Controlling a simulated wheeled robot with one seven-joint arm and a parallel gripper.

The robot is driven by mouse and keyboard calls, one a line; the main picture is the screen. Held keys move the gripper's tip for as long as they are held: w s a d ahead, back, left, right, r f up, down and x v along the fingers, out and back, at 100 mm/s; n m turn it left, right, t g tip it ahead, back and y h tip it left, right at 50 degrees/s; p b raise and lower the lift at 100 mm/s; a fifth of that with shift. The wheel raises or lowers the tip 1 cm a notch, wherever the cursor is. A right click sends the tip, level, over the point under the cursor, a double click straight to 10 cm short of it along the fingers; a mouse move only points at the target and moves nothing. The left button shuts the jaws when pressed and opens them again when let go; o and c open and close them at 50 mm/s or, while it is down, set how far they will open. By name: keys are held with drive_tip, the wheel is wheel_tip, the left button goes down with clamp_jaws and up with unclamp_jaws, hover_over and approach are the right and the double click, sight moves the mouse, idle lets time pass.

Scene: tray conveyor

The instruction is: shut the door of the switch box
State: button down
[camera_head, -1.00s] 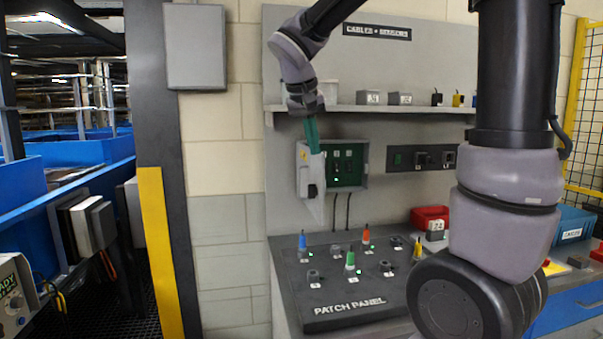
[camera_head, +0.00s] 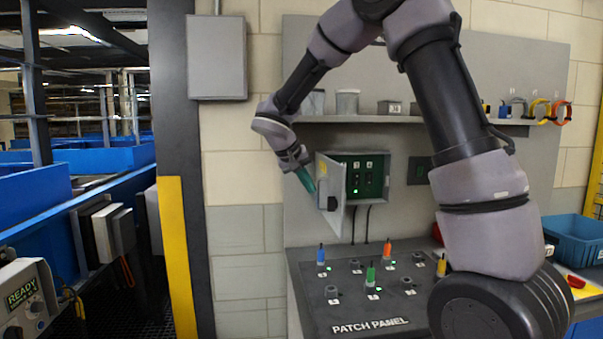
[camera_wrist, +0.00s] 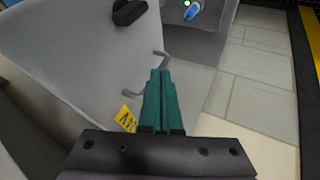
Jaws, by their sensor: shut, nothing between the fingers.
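The switch box (camera_head: 374,178) is on the wall panel in the head view, with a dark green inside of switches and a green light. Its grey door (camera_head: 329,188) stands open at the box's left side, swung out towards me. A black knob (camera_head: 332,203) is on the door's outer face. My gripper (camera_head: 309,186), with green fingers, is shut and empty at the door's left, beside its outer face. In the wrist view the shut fingers (camera_wrist: 160,85) lie over the door (camera_wrist: 75,65), near its yellow label (camera_wrist: 127,119); I cannot tell whether they touch it.
Below is the patch panel (camera_head: 362,318) with several coloured plugs. A shelf (camera_head: 350,119) with small items runs above the box. A dark post (camera_head: 175,130) and a grey wall box (camera_head: 217,58) stand to the left. A blue bin (camera_head: 575,238) is at the right.

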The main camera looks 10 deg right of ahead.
drive_tip(key=shift+d, duration=2.05)
drive_tip(key=shift+d, duration=0.1)
